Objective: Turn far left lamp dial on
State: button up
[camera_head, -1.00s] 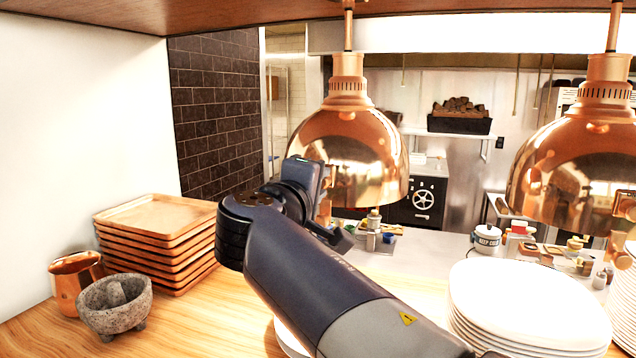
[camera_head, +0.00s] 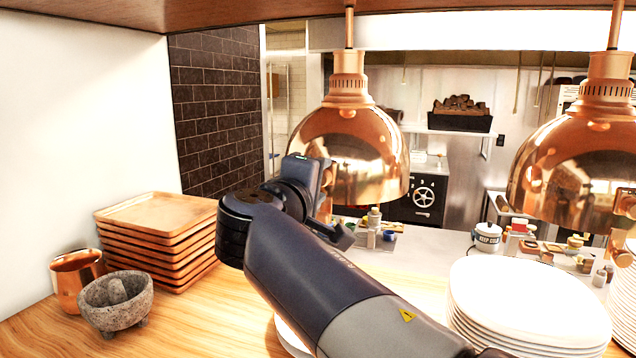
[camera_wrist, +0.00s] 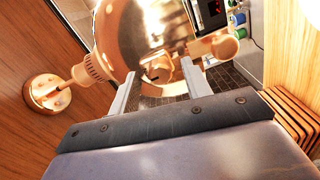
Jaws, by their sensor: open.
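The left copper lamp (camera_head: 352,140) hangs from the shelf above, its dome behind and beside my gripper (camera_head: 336,208). In the wrist view its shiny dome (camera_wrist: 122,32) fills the upper middle, with its mount (camera_wrist: 47,95) on the wood at left. My arm hides part of the lamp's lower left rim in the head view. The dial's setting cannot be read.
A second copper lamp (camera_head: 582,165) hangs at right above stacked white plates (camera_head: 530,300). Stacked wooden trays (camera_head: 155,215), a copper cup (camera_head: 75,275) and a stone mortar (camera_head: 116,303) stand at left. Wooden counter (camera_head: 190,325) shows free at front left.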

jog(key=shift+s, duration=0.1)
jog(key=b+v, duration=0.2)
jog(key=v, duration=0.8)
jog(key=shift+s+a+b, duration=0.15)
jog(key=shift+s+b, duration=0.15)
jog(key=shift+b, duration=0.05)
jog(key=shift+w, duration=0.1)
jog(key=p+x, duration=0.2)
jog(key=x, duration=0.8)
jog(key=shift+w+d+p, duration=0.2)
jog(key=shift+w+p, duration=0.1)
